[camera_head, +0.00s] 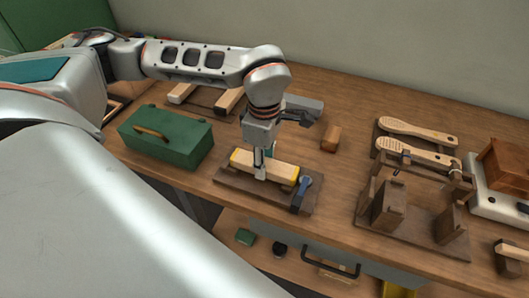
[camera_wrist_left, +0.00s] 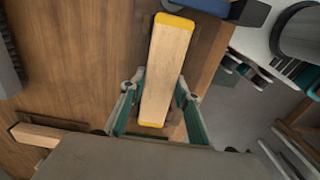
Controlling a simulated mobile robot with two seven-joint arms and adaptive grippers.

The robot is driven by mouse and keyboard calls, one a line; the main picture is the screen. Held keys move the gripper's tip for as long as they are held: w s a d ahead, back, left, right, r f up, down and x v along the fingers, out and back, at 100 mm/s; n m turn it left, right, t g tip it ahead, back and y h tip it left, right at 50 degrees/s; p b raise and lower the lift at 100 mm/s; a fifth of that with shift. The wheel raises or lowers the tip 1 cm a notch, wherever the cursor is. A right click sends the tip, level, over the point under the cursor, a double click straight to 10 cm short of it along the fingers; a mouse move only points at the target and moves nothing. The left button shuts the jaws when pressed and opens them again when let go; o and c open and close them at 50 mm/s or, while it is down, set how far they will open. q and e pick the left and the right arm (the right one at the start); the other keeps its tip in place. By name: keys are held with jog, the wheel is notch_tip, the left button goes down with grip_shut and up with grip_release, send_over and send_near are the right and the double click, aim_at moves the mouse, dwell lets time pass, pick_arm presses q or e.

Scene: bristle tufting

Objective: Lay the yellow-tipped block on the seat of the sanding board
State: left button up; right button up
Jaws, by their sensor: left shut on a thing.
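The yellow-tipped block (camera_head: 278,170) is pale wood with yellow ends. It lies lengthwise over the dark brown sanding board (camera_head: 243,188), which has a blue lever (camera_head: 303,190) at its right end. My left gripper (camera_head: 260,172) points down and is shut on the block around its middle in the head view. In the left wrist view the block (camera_wrist_left: 162,72) runs up the picture, with the gripper fingers (camera_wrist_left: 158,108) on both sides of its nearer part. I cannot tell whether the block touches the seat. The seat beneath it is mostly hidden. My right gripper is not in view.
A green box (camera_head: 180,148) with a wooden handle stands left of the board. A small wooden block (camera_head: 331,138) lies behind it to the right. A brown wooden fixture (camera_head: 425,238) and brush bodies (camera_head: 417,131) are at right. The bench's front edge is close.

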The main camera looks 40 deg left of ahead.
pick_arm(q)
jog(key=shift+f, duration=0.4)
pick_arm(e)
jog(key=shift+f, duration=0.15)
pick_arm(q)
jog(key=o, duration=1.7)
jog(key=shift+r+p, duration=1.25)
jog(key=shift+r, duration=0.65)
jog(key=shift+r+p, duration=1.5)
jog(key=shift+r, duration=0.6)
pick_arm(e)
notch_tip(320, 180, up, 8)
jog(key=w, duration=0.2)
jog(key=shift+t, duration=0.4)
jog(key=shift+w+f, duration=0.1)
